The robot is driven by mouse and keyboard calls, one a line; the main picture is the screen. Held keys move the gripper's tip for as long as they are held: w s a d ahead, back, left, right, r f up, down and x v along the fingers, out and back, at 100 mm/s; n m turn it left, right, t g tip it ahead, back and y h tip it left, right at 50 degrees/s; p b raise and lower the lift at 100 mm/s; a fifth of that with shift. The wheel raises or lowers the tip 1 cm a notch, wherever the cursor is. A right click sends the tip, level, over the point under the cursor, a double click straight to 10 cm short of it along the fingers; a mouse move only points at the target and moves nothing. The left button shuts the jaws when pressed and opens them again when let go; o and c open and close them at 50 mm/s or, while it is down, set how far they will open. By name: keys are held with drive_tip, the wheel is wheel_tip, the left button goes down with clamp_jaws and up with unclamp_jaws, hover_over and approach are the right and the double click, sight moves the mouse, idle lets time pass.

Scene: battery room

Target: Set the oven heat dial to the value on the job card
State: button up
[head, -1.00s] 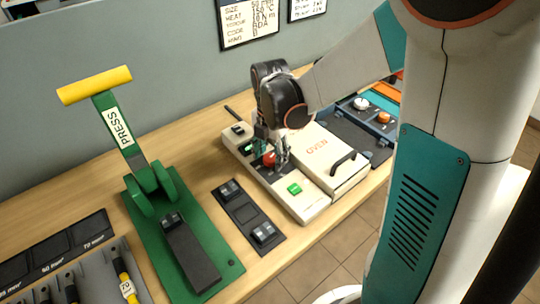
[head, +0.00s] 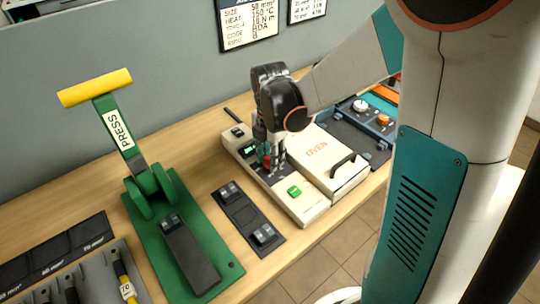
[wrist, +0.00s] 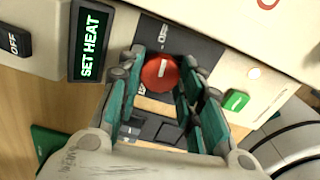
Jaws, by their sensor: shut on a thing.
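The red heat dial (wrist: 160,72) sits on the dark panel of the cream oven control box (head: 316,212). My gripper (wrist: 158,80) is over it with its teal fingers on either side, shut on the dial. In the head view my gripper (head: 270,160) hides most of the dial. The dial's pointer and scale are mostly hidden; a word ending in OFF shows beside it. The green display (wrist: 93,42) reads SET HEAT. The job card (head: 247,22) on the wall reads HEAT 150 °C.
A green button (head: 294,191) and a black OFF switch (wrist: 14,42) are on the same box. The oven (head: 325,160) with its black handle stands to the right. A green press (head: 170,220) with a yellow lever and a black tray (head: 247,216) are to the left.

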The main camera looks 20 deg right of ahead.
drive_tip(key=m, duration=0.5)
drive_tip(key=shift+p, duration=0.3)
drive_tip(key=m, duration=0.5)
drive_tip(key=shift+m, duration=0.4)
drive_tip(key=m, duration=0.4)
drive_tip(key=shift+p, duration=0.35)
drive_tip(key=m, duration=1)
drive_tip(key=shift+m, duration=0.3)
drive_tip(key=m, duration=1)
drive_tip(key=shift+m+p, duration=0.3)
drive_tip(key=shift+m, duration=0.1)
drive_tip(key=m, duration=0.4)
drive_tip(key=shift+m, duration=0.3)
